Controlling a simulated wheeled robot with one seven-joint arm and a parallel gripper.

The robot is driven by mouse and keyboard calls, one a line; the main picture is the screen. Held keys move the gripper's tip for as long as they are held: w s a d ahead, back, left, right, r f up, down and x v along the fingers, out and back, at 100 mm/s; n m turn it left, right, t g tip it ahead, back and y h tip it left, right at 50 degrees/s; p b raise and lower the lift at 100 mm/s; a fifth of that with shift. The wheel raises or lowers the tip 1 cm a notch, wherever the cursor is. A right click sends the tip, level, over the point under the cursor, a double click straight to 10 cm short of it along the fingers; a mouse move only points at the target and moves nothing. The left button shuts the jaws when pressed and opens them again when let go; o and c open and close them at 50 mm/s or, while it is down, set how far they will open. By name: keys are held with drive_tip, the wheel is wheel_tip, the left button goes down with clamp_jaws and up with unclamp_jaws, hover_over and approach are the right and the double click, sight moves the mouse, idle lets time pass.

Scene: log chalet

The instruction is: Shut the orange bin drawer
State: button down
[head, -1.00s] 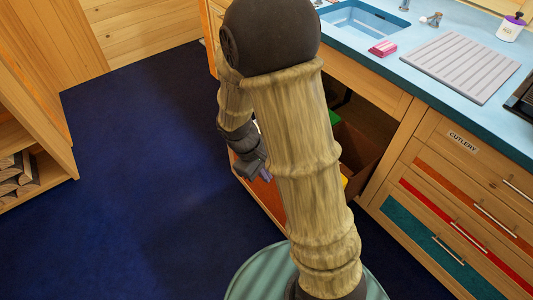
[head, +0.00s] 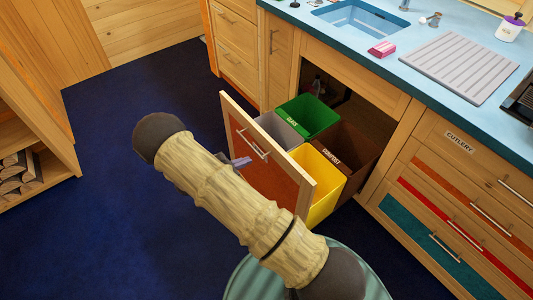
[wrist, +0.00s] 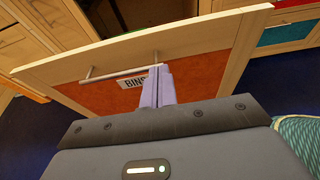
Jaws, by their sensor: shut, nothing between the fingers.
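The orange bin drawer (head: 263,172) stands pulled out from under the counter, with a wood-framed orange front and a bar handle (head: 252,144). In the wrist view its front (wrist: 205,65) fills the middle, with the handle (wrist: 120,72) and a "BINS" label (wrist: 132,82). My gripper (head: 240,162) is at the outer side of the front, beside the handle. In the wrist view my gripper's lilac fingers (wrist: 158,86) are shut together, close to the front near the handle's end. I cannot tell whether they touch it. My arm hides part of the gripper in the head view.
Inside the drawer are green (head: 308,115), grey (head: 280,130), yellow (head: 318,180) and brown (head: 345,150) bins. The cutlery drawers (head: 450,195) are at the right, below the blue counter (head: 420,85). Blue floor (head: 110,170) is clear at the left. A shelf with logs (head: 25,175) stands at the far left.

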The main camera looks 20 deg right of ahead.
sight(273, 151)
drive_tip(key=x, duration=0.9)
drive_tip(key=shift+d+f, duration=0.1)
drive_tip(key=shift+d, duration=0.25)
drive_tip(key=shift+w+d, duration=0.1)
drive_tip(key=shift+w, duration=0.15)
